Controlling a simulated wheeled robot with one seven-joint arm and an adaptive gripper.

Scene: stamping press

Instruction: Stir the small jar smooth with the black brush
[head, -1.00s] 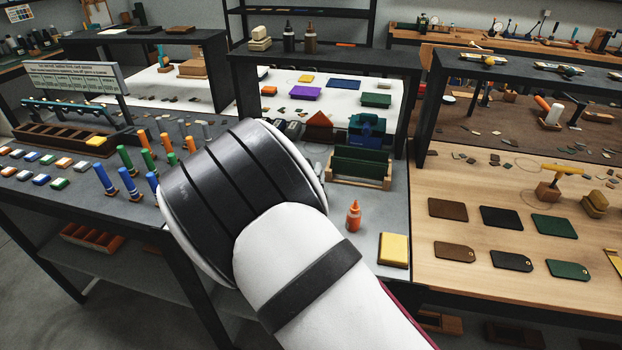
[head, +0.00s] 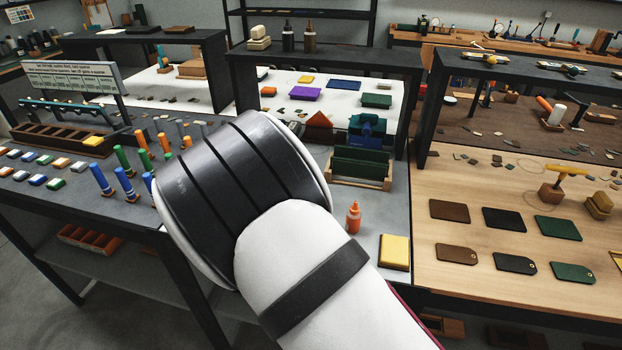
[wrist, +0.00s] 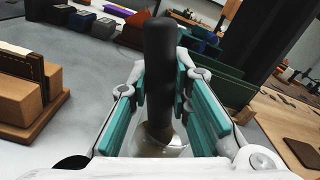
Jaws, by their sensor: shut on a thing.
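In the wrist view my gripper (wrist: 161,85) is shut on the black brush (wrist: 160,50), with a teal-padded finger on each side of its thick dark handle. The handle stands roughly upright in the picture. At its lower end is a pale, shiny round shape (wrist: 161,148). I cannot tell whether this is part of the brush or the small jar. The brush's tip is hidden. In the head view my own arm covers the gripper and brush, and I cannot make out the small jar there.
A green rack (head: 362,166) stands on the grey bench, with an orange bottle (head: 353,217) and a yellow block (head: 395,251) nearer the front. Upright coloured sticks (head: 123,160) stand left of my arm. A wooden block holder (wrist: 30,95) is at left in the wrist view.

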